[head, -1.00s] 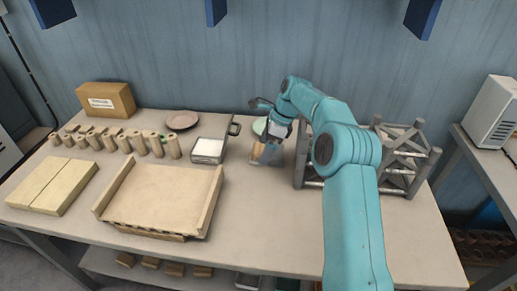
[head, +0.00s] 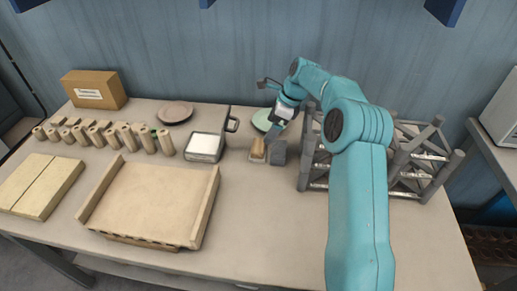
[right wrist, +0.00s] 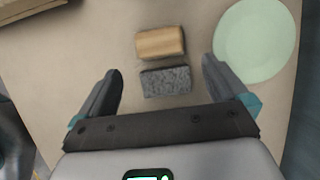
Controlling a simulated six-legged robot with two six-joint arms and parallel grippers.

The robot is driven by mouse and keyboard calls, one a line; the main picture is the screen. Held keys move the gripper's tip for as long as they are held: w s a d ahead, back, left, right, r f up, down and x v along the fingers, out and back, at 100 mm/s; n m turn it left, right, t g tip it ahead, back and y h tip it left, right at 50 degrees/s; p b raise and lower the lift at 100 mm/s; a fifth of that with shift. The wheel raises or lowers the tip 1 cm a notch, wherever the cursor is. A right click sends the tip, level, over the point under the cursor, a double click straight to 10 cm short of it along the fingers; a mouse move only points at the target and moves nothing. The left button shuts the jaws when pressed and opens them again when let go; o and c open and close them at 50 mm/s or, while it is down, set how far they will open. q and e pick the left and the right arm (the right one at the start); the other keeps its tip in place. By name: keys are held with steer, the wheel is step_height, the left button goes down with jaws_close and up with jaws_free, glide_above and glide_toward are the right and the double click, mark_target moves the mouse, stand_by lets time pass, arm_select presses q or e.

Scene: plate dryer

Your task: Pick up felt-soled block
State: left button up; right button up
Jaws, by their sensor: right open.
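A wooden block (head: 258,149) and a grey speckled, felt-like block (head: 279,153) stand side by side on the table, left of the grey rack. In the right wrist view the wooden block (right wrist: 160,43) lies just beyond the grey block (right wrist: 166,81), with a narrow gap between them. I cannot tell which has a felt sole, as the undersides are hidden. My right gripper (head: 272,132) is above them. In the right wrist view my right gripper (right wrist: 161,68) is open and empty, its fingers spread wide on both sides of the grey block. My left gripper is not in view.
A pale green plate (head: 264,120) lies close behind the blocks. The grey rack (head: 400,165) stands close on the right. A handled pan (head: 206,146), a wooden tray (head: 150,200) and several wooden cylinders (head: 105,137) are on the left. The table's front middle is clear.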

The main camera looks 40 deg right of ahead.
mark_target(260, 145)
steer(key=p+x, duration=0.1)
steer(key=x, duration=1)
steer(key=shift+a+f, duration=0.15)
steer(key=shift+s, duration=0.1)
steer(key=c, duration=0.8)
